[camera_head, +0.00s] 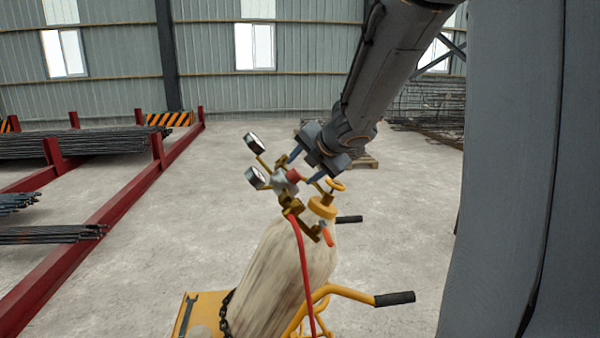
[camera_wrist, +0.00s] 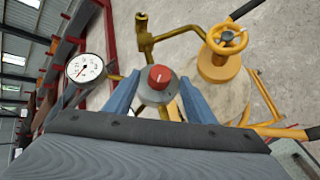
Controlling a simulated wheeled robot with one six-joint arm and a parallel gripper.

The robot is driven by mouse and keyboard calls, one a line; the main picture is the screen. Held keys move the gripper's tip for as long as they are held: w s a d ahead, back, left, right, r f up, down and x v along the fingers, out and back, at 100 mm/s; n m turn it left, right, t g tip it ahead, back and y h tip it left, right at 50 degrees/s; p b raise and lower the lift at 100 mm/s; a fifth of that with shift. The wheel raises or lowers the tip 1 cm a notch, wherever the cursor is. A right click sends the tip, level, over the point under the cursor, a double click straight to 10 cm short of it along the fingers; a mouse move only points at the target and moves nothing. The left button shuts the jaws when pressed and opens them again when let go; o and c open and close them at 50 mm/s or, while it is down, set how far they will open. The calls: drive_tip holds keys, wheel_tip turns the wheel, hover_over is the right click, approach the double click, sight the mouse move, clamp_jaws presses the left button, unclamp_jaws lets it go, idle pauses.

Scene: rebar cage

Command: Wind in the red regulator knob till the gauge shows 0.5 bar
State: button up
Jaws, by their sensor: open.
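The red regulator knob (camera_wrist: 159,77) sits on a grey round regulator body (camera_wrist: 158,90), with a pale mark on its face. It also shows in the head view (camera_head: 293,175), partly covered by my gripper. My gripper (camera_wrist: 158,88) is open, with one blue finger on each side of the knob and regulator body; I cannot tell whether they touch. In the head view my gripper (camera_head: 301,166) comes down from the upper right. A white round gauge (camera_wrist: 85,68) shows its face in the wrist view; its needle is too small to read. Two gauges (camera_head: 255,142) (camera_head: 257,178) show in the head view.
A yellow valve handwheel (camera_wrist: 227,40) stands close to the right finger. The pale cylinder (camera_head: 272,270) stands on a yellow trolley (camera_head: 195,312) with a red hose (camera_head: 302,262).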

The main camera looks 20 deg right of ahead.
drive_tip(key=v, duration=0.5)
drive_tip(key=shift+f, duration=0.1)
idle(0.4)
